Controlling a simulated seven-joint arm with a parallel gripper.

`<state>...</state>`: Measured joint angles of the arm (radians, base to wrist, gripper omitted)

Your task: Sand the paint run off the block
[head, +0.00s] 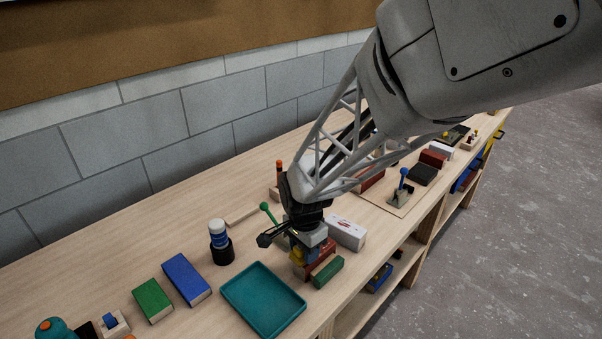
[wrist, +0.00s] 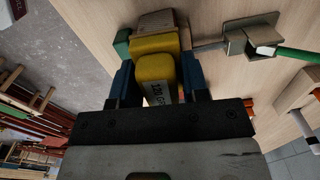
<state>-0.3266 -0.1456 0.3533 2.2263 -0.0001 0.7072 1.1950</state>
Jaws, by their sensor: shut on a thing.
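My gripper (head: 306,243) is shut on a yellow sanding block (wrist: 156,68) with a "120 GRIT" label. Its blue fingers lie on both sides of the block in the wrist view. A tan-brown face (wrist: 155,22) shows just beyond the yellow; I cannot tell whether it belongs to the sander or to a piece under it. In the head view a red-brown block (head: 321,266) sits right by the gripper, partly hidden by it. A clamp with a green handle (head: 268,211) stands beside; its grey jaw shows in the wrist view (wrist: 246,37). No paint run can be made out.
A green block (head: 328,272) lies close in front of the gripper and a white box (head: 347,233) behind it to the right. A teal tray (head: 282,327), blue block (head: 186,279), green block (head: 152,301) and black holder (head: 221,252) stand left. A blue-handled clamp (head: 402,188) stands right.

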